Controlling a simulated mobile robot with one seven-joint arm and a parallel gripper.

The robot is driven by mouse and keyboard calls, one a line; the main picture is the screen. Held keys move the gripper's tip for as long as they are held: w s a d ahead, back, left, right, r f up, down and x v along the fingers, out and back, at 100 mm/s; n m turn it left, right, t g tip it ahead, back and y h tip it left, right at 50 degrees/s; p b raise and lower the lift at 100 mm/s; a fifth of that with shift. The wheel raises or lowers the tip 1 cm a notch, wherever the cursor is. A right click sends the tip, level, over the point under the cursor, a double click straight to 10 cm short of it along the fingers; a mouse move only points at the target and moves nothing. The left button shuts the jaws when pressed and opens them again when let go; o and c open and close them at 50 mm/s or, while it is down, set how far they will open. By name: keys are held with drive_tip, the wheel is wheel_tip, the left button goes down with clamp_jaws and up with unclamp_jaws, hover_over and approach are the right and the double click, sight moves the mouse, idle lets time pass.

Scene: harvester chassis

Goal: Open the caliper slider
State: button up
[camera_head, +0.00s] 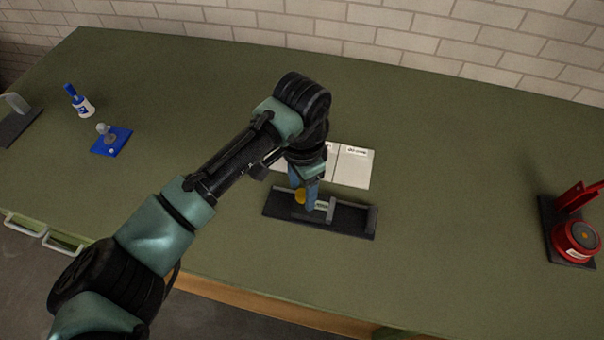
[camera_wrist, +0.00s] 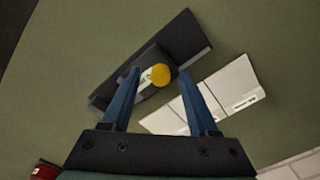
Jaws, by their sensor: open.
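The caliper lies on a dark base plate (camera_head: 347,219) near the front middle of the green table. Its grey bar (camera_head: 327,206) runs along the plate, and a yellow round knob (camera_head: 299,195) sits on it, partly behind my gripper. My gripper (camera_head: 308,195) points down over the caliper with its blue fingers. In the wrist view my gripper (camera_wrist: 158,76) is open, with the yellow knob (camera_wrist: 160,75) between the fingertips, closer to the right finger. The dark base plate (camera_wrist: 180,42) runs diagonally behind them. Whether a finger touches the slider, I cannot tell.
White cards (camera_head: 352,167) lie just behind the caliper. A red device (camera_head: 575,238) stands at the far right. A blue-and-white bottle (camera_head: 80,101) and a blue pad (camera_head: 110,141) with a grey piece are at the left. Much of the table is clear.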

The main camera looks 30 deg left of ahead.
sight(303, 193)
wheel_tip(303, 193, up, 13)
drive_tip(key=shift+b, duration=0.35)
idle(0.5)
